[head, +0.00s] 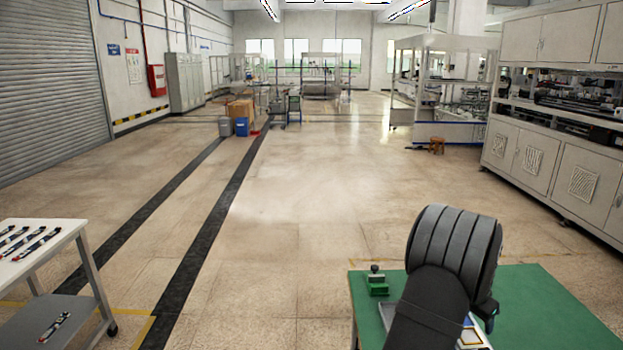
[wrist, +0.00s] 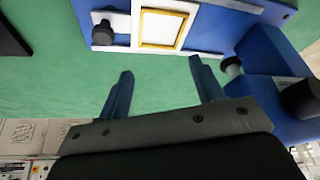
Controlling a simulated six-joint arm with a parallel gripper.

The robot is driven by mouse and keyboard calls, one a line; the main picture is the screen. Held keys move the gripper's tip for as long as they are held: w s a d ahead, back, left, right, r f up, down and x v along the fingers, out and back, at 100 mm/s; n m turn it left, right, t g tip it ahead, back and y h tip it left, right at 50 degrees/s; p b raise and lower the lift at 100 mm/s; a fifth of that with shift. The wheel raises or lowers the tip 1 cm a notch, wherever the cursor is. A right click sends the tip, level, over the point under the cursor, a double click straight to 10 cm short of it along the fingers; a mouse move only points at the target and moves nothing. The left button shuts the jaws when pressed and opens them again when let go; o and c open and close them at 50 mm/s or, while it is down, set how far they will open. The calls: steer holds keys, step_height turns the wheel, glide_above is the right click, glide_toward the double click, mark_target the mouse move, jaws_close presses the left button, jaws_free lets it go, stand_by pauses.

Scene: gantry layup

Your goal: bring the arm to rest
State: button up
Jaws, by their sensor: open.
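My gripper (wrist: 160,80) shows in the wrist view with its two dark fingers apart and nothing between them. It is over the green table top (wrist: 50,60). Ahead of the fingers is a blue and white fixture (wrist: 215,28) with a yellow-edged white panel (wrist: 163,28) and a dark knob. In the head view my dark arm covers part of the green table (head: 550,290) at the lower right and hides the gripper. A corner of the fixture (head: 470,336) shows beside the arm.
A white cart (head: 72,240) with several dark pen-like parts is at the lower left. Grey cabinets (head: 560,165) line the right. The floor between is clear.

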steer(key=shift+w+a+f, duration=0.1)
steer(key=shift+w+f, duration=0.1)
steer(key=shift+f, duration=0.3)
steer(key=shift+w+a+f, duration=0.1)
steer(key=shift+w+f, duration=0.05)
steer(key=shift+f, duration=0.35)
steer(key=o, duration=0.9)
steer(key=shift+c, duration=0.2)
steer(key=s+r+m+t+y, duration=0.1)
steer(key=s+r+m+y, duration=0.1)
steer(key=s+r+m, duration=0.6)
steer(key=s+r+m+t+y, duration=0.2)
steer(key=s+r+m, duration=0.2)
steer(key=r+m, duration=0.85)
steer(key=w+f+m, duration=0.2)
steer(key=w+f, duration=0.2)
steer(key=f, duration=0.7)
steer(key=shift+w+f, duration=0.2)
steer(key=shift+f, duration=0.2)
steer(key=shift+d+r+m, duration=0.1)
steer(key=shift+m, duration=0.15)
